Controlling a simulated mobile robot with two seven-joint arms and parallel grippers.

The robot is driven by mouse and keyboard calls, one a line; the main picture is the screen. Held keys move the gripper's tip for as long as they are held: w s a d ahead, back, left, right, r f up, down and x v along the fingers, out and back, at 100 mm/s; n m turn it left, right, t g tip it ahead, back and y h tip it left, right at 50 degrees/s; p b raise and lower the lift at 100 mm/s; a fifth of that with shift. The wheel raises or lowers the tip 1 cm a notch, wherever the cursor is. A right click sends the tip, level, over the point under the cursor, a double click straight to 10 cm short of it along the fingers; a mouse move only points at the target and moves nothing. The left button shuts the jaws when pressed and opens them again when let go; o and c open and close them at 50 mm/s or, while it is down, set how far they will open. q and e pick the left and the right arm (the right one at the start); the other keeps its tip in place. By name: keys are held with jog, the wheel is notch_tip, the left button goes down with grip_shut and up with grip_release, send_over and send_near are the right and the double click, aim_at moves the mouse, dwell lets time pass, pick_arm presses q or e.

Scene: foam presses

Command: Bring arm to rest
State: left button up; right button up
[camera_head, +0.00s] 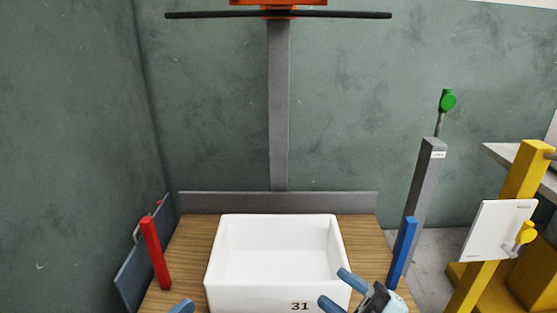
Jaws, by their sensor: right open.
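My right gripper (334,287) is at the bottom of the head view, in front of the right front corner of a white bin (230,293) marked 31. I cannot tell whether a finger touches the bin. A blue-grey tip, apparently of my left gripper (181,306), just shows at the bottom edge, left of the bin. The rest of it is out of the picture. The bin stands upright on a wooden surface (190,250) and looks empty inside.
A red post (155,253) stands left of the bin and a blue post (402,252) right of it. A grey upright (279,110) rises behind, with a dark bar (215,15) on top. A grey post with a green knob (447,101) and a yellow frame (525,172) stand at right.

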jog(key=s+d+f+m+t+h, duration=0.2)
jog(key=s+d+f+m+h, duration=0.35)
jog(key=m+h, duration=0.5)
jog(key=s+a+r+m+t+y+p, duration=0.1)
jog(key=a+r+m+t+p, duration=0.1)
jog(key=r+m+p, duration=0.35)
jog(key=s+a+r+m+t+p, duration=0.1)
jog(key=a+r+m+t+p, duration=0.15)
jog(key=r+p, duration=0.6)
pick_arm(q)
notch_tip(320, 180, up, 13)
jog(key=s+a+n+y+p, duration=0.1)
jog(key=a+n+y+p, duration=0.2)
jog(key=p, duration=1)
jog(key=s+a+r+g+y+p, duration=0.1)
jog(key=s+a+g+y+p, duration=0.2)
jog(key=p, duration=1.8)
jog(key=shift+s+a+r+n+g, duration=0.4)
jog(key=shift+s+a+g, duration=0.35)
jog(key=shift+s, duration=0.45)
pick_arm(e)
jog(key=s+d+r+g+h, duration=0.3)
jog(key=d+r+g+h, duration=0.2)
jog(key=d, duration=0.4)
jog(key=shift+s+r+g+h, duration=0.2)
jog(key=shift+s+g+h, duration=0.2)
jog(key=shift+g, duration=0.65)
